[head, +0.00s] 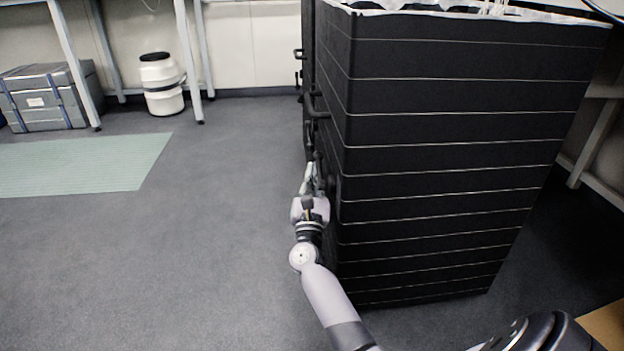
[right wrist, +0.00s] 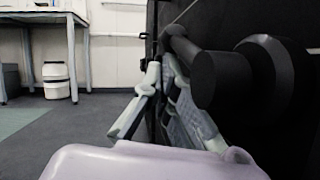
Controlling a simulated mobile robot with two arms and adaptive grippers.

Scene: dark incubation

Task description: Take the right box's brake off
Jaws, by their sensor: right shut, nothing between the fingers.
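A tall black box (head: 440,130) with thin pale horizontal lines fills the right of the head view. Its left side carries dark handles and fittings (head: 317,108). My right gripper (head: 312,172) is beside that left side, low down, shut with nothing in it. In the right wrist view my fingers (right wrist: 160,75) point forward along the black wall. A black bar with a thick round end (right wrist: 212,78) sticks out from the wall just right of the fingers; I cannot tell if they touch it. Whether this is the brake is unclear. My left gripper is not in view.
Open grey floor (head: 220,220) lies left of the box. A pale green mat (head: 85,165), a grey case (head: 45,98) and a white drum with a black band (head: 161,84) are farther left, near table legs. A bench leg (head: 598,145) stands behind at right.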

